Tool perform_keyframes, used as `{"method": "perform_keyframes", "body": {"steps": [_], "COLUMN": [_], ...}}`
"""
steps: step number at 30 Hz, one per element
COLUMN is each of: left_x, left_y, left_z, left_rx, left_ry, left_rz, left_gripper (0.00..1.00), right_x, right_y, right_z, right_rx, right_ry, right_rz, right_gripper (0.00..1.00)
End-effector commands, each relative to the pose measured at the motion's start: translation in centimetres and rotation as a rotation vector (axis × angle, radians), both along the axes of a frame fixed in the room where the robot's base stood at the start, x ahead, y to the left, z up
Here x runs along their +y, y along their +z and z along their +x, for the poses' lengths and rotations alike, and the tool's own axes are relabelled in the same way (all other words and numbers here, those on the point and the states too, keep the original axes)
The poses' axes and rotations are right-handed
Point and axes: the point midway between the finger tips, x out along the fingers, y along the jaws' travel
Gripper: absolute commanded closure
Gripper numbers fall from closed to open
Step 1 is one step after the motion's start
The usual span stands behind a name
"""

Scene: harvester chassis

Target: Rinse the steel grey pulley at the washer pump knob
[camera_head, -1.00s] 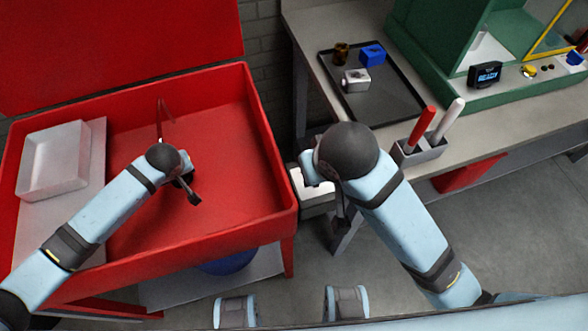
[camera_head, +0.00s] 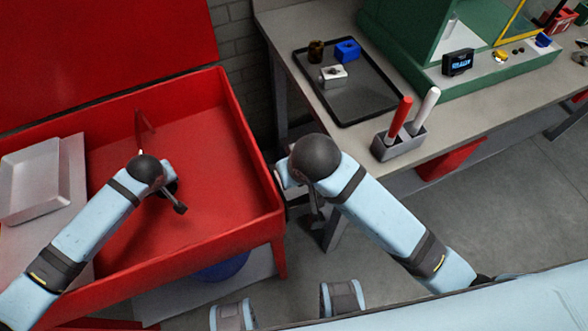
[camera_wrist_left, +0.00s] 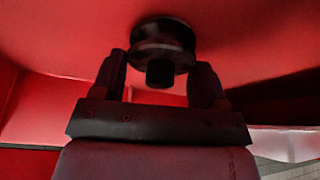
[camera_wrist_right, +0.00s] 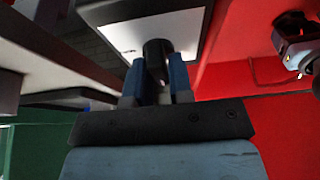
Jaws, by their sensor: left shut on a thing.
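My left gripper (camera_wrist_left: 160,85) is shut on a dark round grooved piece (camera_wrist_left: 162,40), which looks like the pulley in shadow. In the head view this gripper (camera_head: 172,195) hangs over the red basin (camera_head: 205,165), and the pulley cannot be made out there. My right gripper (camera_wrist_right: 157,85) is outside the basin's right wall. A dark cylinder (camera_wrist_right: 158,55) shows between its fingers; I cannot tell whether it is gripped. A white panel (camera_wrist_right: 125,35) in a dark frame lies beyond it. I cannot clearly identify the pump knob.
A bent red rod (camera_head: 143,130) stands in the basin. A pale tray (camera_head: 28,180) is on the basin's left board. The bench at right bears a dark tray (camera_head: 375,100) with several small parts, a grey holder (camera_head: 398,147) and a green machine (camera_head: 390,35).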

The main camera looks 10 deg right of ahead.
Motion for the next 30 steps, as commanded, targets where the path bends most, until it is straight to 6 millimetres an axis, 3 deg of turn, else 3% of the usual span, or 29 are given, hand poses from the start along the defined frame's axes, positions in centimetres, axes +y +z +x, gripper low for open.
{"method": "perform_keyframes", "body": {"steps": [8,18,26,27,30], "left_x": [-0.01,-0.01,-0.01,-0.01,0.00], "left_y": [0.03,0.00,-0.01,-0.02,-0.01], "left_z": [0.05,0.05,0.06,0.05,0.05], "left_rx": [-0.001,-0.001,-0.001,-0.001,-0.001], "left_ry": [0.000,0.000,0.000,0.000,0.000], "left_rz": [0.000,0.000,0.000,0.000,0.000], "left_gripper": [0.71,0.71,0.71,0.71,0.71], "right_x": [0.09,0.15,0.10,0.09,0.08], "right_y": [-0.26,-0.37,-0.44,-0.45,-0.47], "right_z": [-0.03,-0.06,-0.07,-0.08,-0.09], "right_rx": [0.004,0.006,0.006,0.007,0.007], "right_ry": [-0.029,-0.292,-0.299,-0.299,-0.299], "right_rz": [-0.001,-0.002,-0.004,-0.004,-0.005], "right_gripper": [1.00,1.00,1.00,0.83,0.60]}}
